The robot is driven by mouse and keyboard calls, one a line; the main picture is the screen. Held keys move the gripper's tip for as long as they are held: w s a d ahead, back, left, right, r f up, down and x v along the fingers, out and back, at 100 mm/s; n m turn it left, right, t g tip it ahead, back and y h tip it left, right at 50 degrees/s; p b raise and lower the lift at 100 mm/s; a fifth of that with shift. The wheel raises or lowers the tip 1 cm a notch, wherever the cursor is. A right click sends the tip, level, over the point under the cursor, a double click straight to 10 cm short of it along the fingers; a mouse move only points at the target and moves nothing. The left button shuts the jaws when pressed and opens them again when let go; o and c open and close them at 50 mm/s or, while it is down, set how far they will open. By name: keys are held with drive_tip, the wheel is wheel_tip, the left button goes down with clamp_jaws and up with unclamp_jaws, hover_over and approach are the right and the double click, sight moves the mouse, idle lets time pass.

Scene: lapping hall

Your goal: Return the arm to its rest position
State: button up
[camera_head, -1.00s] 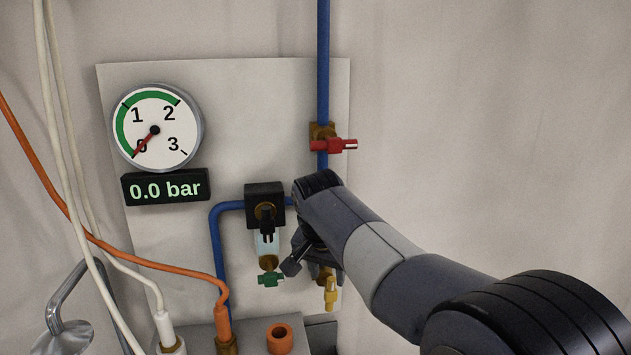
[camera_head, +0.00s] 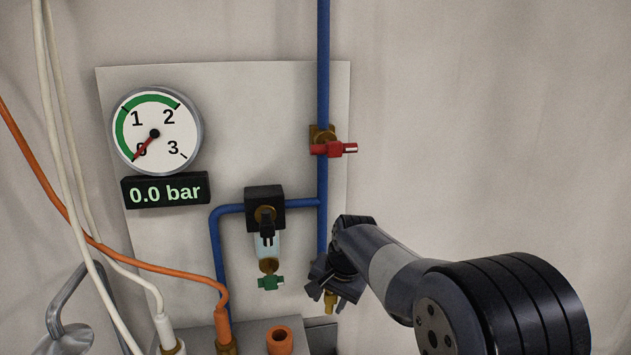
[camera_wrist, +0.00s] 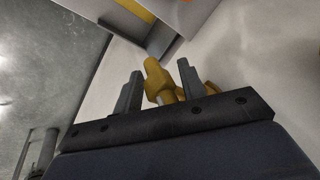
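My gripper (camera_head: 333,296) is at the lower right of the grey panel, in front of the lower end of the blue pipe. In the wrist view my gripper (camera_wrist: 160,86) has its two fingers spread apart. A yellow valve handle (camera_wrist: 155,75) shows between the fingers, with space on both sides, so nothing looks gripped. In the head view only the lower part of the yellow handle (camera_head: 330,302) shows beneath the gripper. My arm reaches in from the lower right.
The grey panel (camera_head: 180,75) bears a gauge (camera_head: 155,131) near zero, a "0.0 bar" display (camera_head: 166,190), a red valve handle (camera_head: 334,149), a black regulator (camera_head: 265,208) and a green drain tap (camera_head: 271,283). Cables hang at left. The wall side at upper right is clear.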

drive_tip(key=shift+y, duration=0.5)
